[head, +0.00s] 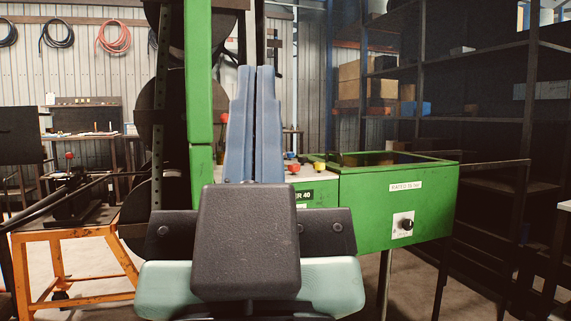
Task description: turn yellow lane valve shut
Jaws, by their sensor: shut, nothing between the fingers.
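My gripper (256,72) fills the middle of the head view, its two blue fingers pressed together and pointing up and away, with nothing between them. Behind it stands a green machine (365,205). A small yellow knob (319,166) shows on its pale top surface, just right of my fingers, with a red knob (293,168) beside it. I cannot tell for sure whether the yellow knob is the yellow lane valve, nor which way it is turned. My gripper is apart from both in the picture, and it hides part of the machine.
A black dial (406,224) on a white plate sits on the machine's front. An orange cart (75,235) with a dark tool stands at the left. Dark shelving (480,120) fills the right. Coiled hoses (114,37) hang on the back wall.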

